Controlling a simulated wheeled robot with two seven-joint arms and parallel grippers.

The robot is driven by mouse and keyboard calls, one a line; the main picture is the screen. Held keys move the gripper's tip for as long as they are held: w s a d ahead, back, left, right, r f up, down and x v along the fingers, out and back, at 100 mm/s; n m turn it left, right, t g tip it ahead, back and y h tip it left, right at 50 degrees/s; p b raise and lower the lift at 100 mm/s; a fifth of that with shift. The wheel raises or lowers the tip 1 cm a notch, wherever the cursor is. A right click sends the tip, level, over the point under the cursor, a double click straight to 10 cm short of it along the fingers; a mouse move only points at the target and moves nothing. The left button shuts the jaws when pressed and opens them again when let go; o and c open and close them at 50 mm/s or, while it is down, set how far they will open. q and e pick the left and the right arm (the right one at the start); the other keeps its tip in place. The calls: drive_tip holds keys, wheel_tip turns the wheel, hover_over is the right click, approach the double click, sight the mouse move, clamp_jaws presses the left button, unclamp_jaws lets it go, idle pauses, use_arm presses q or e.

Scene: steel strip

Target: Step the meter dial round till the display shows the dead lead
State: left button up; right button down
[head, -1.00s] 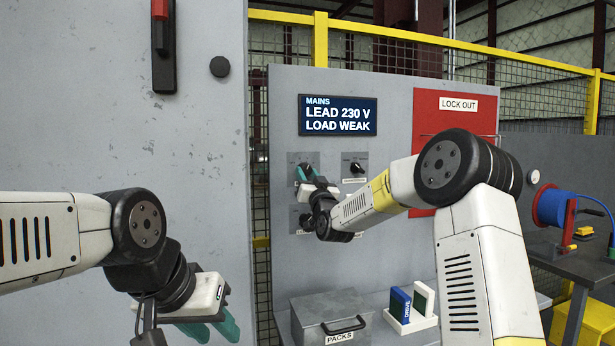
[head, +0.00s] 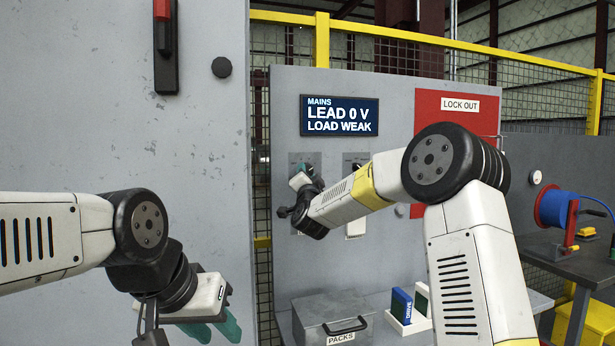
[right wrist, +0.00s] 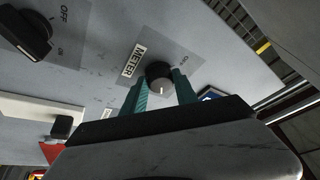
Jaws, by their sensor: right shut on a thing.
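The meter dial (right wrist: 158,76) is a dark round knob with a light pointer mark, on a grey plate labelled METER. My right gripper (right wrist: 160,90) is shut on it, one teal finger on each side. In the head view my right gripper (head: 304,169) hides the dial. The display (head: 339,116) above it reads MAINS, LEAD 0 V, LOAD WEAK. My left gripper (head: 214,329) hangs low at the left, its teal fingers apart, with nothing seen between them.
Another black rotary switch (right wrist: 28,34) marked OFF is beside the meter plate. A red LOCK OUT board (head: 428,125) is right of the display. A grey PACKS box (head: 325,312) and a white holder with packs (head: 411,325) stand below. A blue reel (head: 555,207) is at the right.

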drive_tip(key=shift+m, duration=0.3)
drive_tip(key=c, duration=1)
unclamp_jaws()
drive_tip(key=shift+o, duration=0.2)
drive_tip(key=v, duration=0.7)
drive_tip(key=shift+s, duration=0.4)
